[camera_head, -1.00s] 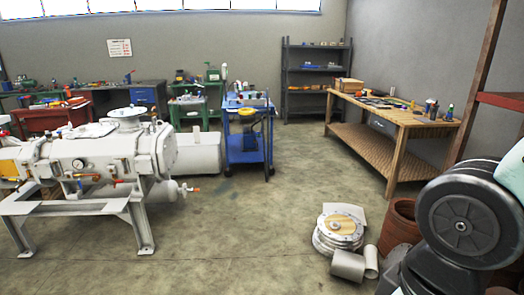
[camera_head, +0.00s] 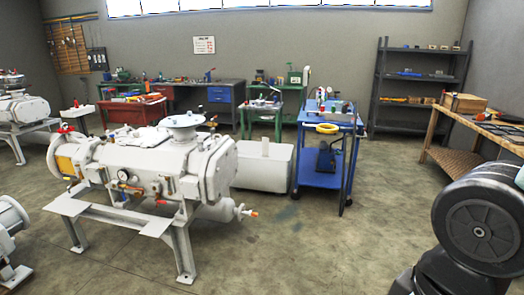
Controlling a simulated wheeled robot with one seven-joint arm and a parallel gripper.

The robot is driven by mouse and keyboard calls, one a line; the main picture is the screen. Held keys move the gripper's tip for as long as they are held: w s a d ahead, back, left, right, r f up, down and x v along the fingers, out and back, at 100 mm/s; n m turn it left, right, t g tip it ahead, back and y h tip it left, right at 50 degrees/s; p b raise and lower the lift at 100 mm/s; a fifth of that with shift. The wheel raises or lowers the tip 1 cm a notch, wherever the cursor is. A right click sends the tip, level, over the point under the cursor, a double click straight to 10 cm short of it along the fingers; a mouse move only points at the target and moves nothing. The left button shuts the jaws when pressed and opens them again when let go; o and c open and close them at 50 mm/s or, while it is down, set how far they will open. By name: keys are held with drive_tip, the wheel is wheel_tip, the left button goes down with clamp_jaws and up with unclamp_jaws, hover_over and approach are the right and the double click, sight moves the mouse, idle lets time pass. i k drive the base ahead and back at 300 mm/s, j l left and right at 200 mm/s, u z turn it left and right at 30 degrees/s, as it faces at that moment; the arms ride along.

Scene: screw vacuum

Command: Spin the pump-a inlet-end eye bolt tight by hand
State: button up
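A large white screw vacuum pump (camera_head: 150,170) stands on a grey steel frame (camera_head: 182,240) at left centre. A round flange (camera_head: 184,121) tops it. A small brownish fitting (camera_head: 212,122) sticks up near its right end; it is too small to tell whether it is an eye bolt. A second white pump (camera_head: 22,108) stands at the far left, partly cut off. I cannot tell which one is pump-a. A dark grey link of my arm fills the lower right. My gripper is out of view.
A blue cart (camera_head: 322,165) and a white tank (camera_head: 263,167) stand right of the pump. White equipment (camera_head: 10,235) is at the left edge. A wooden bench (camera_head: 455,157) and dark shelf (camera_head: 420,88) are at right. The floor (camera_head: 310,245) in front is clear.

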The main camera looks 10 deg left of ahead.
sight(217, 142)
drive_tip(key=i+j+u, duration=0.45)
drive_tip(key=i, duration=0.3)
drive_tip(key=i+u, duration=0.5)
drive_tip(key=i, duration=0.3)
drive_tip(key=i+l+u, duration=0.15)
drive_tip(key=i+u, duration=0.3)
drive_tip(key=i, duration=0.35)
drive_tip(key=i+z, duration=0.35)
drive_tip(key=i+j+z, duration=0.5)
drive_tip(key=i+z, duration=0.15)
drive_tip(key=i, duration=0.15)
drive_tip(key=z, duration=0.2)
